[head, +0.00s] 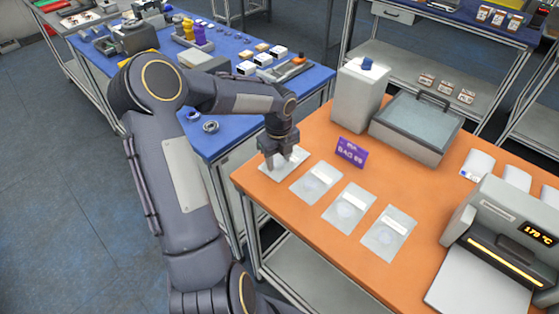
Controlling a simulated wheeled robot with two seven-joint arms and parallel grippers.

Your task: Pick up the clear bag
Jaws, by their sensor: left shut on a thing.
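Several clear bags lie flat in a row on the orange table (300,215). The leftmost clear bag (290,168) is under my left gripper (282,160), which points down and is shut on it. The gripper hides part of this bag, and I cannot tell whether it is lifted. The other bags, a second (316,184), a third (349,207) and a fourth (388,233), lie to its right, apart from each other, each with a white label. My right gripper is not in view.
A purple sign (352,152) stands behind the bags. A white box (359,97) and a grey lidded container (417,123) stand at the back. A sealing machine (508,240) reading 179 °C is at the right. A blue table (215,140) is beyond the orange table's left edge.

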